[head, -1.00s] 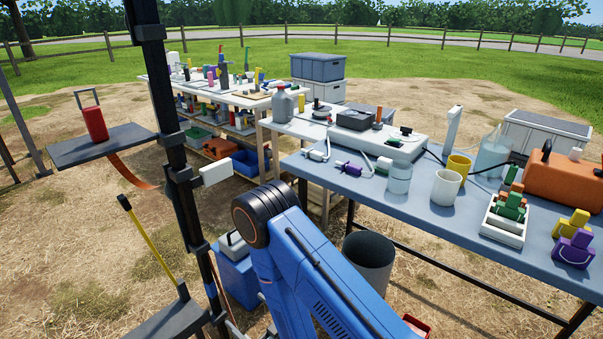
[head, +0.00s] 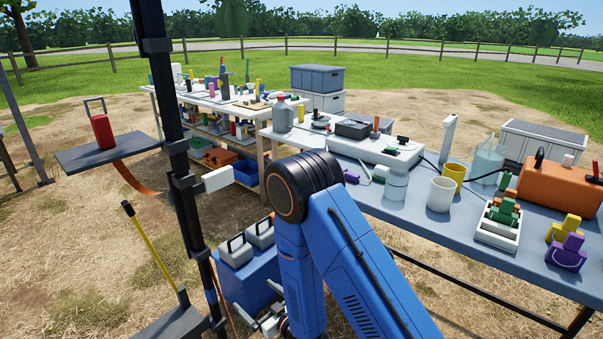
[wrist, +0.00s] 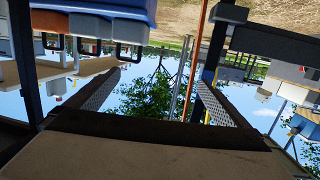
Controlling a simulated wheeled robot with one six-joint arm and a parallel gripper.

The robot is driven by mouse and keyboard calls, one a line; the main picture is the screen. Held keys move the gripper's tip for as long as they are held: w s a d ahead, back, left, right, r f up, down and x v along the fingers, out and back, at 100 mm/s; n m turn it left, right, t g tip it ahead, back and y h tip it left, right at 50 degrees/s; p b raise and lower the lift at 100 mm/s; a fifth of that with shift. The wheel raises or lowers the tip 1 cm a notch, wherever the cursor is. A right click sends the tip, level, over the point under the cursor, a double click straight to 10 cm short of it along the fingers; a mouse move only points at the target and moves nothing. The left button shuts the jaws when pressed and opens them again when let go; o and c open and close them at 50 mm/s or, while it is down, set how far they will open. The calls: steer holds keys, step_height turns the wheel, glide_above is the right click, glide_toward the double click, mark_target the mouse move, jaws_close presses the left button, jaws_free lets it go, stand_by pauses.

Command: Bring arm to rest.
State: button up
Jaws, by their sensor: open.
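My blue arm (head: 330,250) rises from the bottom of the head view, bends at a dark joint and folds down in front of the blue box. My gripper (wrist: 158,76) shows in the wrist view with its two textured fingers wide apart and nothing between them. The wrist picture is upside down, with sky and a tree seen between the fingers. In the head view, pale parts low beside the arm may belong to my gripper, but the arm partly hides them.
A blue-grey table (head: 410,207) with cups, bottles and an orange case (head: 563,190) stands right. A dark post (head: 166,130) with shelves stands left, close to my arm. Bare ground is free at lower left.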

steer(key=w+d+r+m+h, duration=0.2)
steer(key=w+d+r+h, duration=0.4)
steer(key=d+r, duration=0.6)
steer(key=s+d+r+m+g+h, duration=0.2)
steer(key=s+d+r, duration=0.1)
steer(key=d+r, duration=0.9)
steer(key=s+d+r+m+g+h, duration=0.25)
steer(key=s+d+r, duration=0.35)
steer(key=s+d, duration=0.6)
steer(key=s+d+r+m+g, duration=0.1)
steer(key=s+d, duration=0.3)
steer(key=s, duration=0.6)
steer(key=s+d+r+m+g, duration=0.1)
steer(key=s+d+r, duration=0.1)
steer(key=s, duration=0.8)
steer(key=shift+d+r+h, duration=0.4)
steer(key=shift+d+h, duration=0.05)
steer(key=shift+d, duration=0.45)
steer(key=shift+m+g, duration=0.25)
